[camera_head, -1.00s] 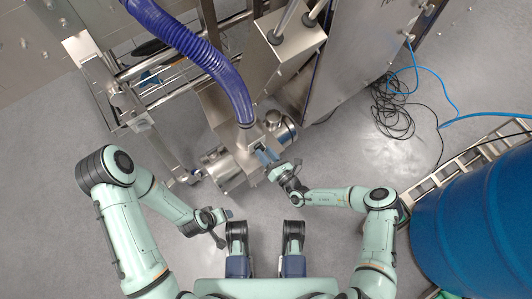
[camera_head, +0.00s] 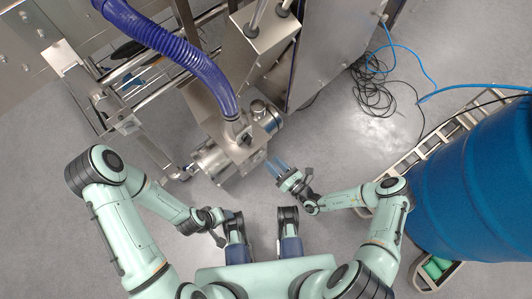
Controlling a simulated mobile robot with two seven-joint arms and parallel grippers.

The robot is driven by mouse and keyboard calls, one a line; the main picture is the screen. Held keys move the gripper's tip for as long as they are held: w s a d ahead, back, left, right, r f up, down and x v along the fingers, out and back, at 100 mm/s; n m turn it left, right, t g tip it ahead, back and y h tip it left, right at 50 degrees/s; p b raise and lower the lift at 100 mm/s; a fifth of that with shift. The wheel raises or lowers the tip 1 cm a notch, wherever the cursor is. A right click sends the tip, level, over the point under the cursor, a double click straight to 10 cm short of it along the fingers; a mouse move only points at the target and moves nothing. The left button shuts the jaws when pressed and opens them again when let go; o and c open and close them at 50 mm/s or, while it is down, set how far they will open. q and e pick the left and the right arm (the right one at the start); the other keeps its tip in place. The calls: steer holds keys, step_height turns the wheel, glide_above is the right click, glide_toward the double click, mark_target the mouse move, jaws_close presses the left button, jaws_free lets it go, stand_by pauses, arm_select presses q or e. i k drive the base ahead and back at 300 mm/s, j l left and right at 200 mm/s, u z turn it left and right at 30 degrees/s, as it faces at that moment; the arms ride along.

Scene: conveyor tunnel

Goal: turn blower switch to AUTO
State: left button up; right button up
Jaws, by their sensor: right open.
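The metal blower (camera_head: 212,160) stands on the floor left of my right gripper, with a purple ribbed hose (camera_head: 185,47) running into its top. A small dark fitting shows on its upper face, but I cannot make out the switch or its position.
A metal cabinet (camera_head: 335,50) stands behind the blower, and a conveyor frame (camera_head: 110,85) is at upper left. Black cables (camera_head: 375,90) lie on the floor at right. A blue barrel (camera_head: 475,185) is at far right beside a low roller rack (camera_head: 425,155).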

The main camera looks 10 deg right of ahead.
mark_target(129, 127)
steer(key=u, duration=1.4)
